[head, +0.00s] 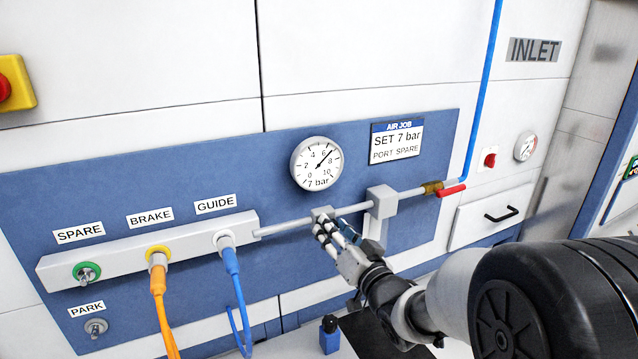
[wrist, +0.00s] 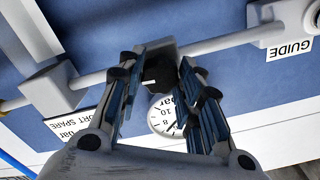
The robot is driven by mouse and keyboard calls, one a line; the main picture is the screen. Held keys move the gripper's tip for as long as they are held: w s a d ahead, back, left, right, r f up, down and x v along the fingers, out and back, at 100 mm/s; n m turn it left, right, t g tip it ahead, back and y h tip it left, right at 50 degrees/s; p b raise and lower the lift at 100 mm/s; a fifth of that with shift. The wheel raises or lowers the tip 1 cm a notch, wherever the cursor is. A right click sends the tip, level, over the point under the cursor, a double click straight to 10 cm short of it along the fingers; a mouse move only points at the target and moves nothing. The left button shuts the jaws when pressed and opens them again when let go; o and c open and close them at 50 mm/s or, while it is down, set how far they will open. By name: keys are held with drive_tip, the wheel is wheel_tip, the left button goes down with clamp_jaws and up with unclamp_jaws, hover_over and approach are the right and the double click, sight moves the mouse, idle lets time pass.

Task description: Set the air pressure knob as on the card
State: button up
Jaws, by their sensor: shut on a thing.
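The card (head: 397,141) reads "AIR JOB, SET 7 bar, PORT SPARE". Left of it, the round white gauge (head: 317,164) has its needle between 6 and 8, and its face reads "7 bar". The dark air pressure knob (wrist: 158,70) with a white mark shows in the wrist view, on the grey pipe. My gripper (head: 327,228) is shut on the knob, with one finger on each side; it also shows in the wrist view (wrist: 157,78). In the head view my fingers hide the knob.
A port bar (head: 130,262) at left carries SPARE, empty with a green ring, BRAKE with an orange hose (head: 160,300), and GUIDE with a blue hose (head: 236,285). A PARK fitting (head: 96,327) is below. A red valve lever (head: 451,191) is at right.

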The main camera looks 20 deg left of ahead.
idle(0.3)
drive_tip(key=shift+m+p, duration=0.5)
drive_tip(key=shift+m, duration=0.7)
drive_tip(key=o, duration=1.3)
drive_tip(key=b+v, duration=0.1)
drive_tip(key=v, duration=0.5)
drive_tip(key=shift+b, duration=0.3)
